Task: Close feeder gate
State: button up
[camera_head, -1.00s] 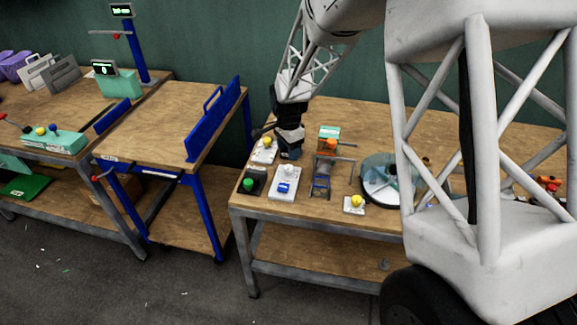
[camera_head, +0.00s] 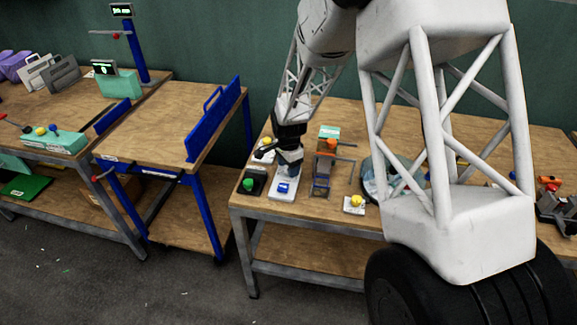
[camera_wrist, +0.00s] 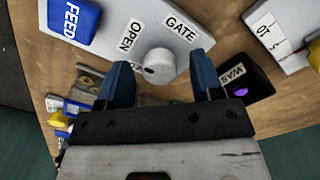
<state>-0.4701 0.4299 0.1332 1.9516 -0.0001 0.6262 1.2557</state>
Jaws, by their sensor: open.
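The gate control is a round white knob (camera_wrist: 158,66) on a pale panel, between the labels OPEN and GATE in the wrist view. The same panel carries a blue block marked FEED (camera_wrist: 73,20). In the head view, the white panel (camera_head: 276,195) with its blue block (camera_head: 283,187) lies near the front left of the bench, and the knob is hidden by my gripper (camera_head: 290,170). In the wrist view, my gripper (camera_wrist: 160,68) is open, with one blue finger on each side of the knob. I cannot tell whether either finger touches it.
A black box with a green button (camera_head: 249,184) sits just left of the panel. A small wire-framed device (camera_head: 321,180) stands to its right, then a plate with a yellow knob (camera_head: 355,202). A dark box with a purple button (camera_wrist: 240,90) is close to the right finger.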

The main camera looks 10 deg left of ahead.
jog(key=c, duration=0.9)
jog(key=shift+n, duration=0.3)
jog(key=n, duration=0.8)
jog(key=shift+n, duration=0.3)
jog(key=n, duration=0.4)
jog(key=shift+n, duration=0.3)
jog(key=n, duration=0.4)
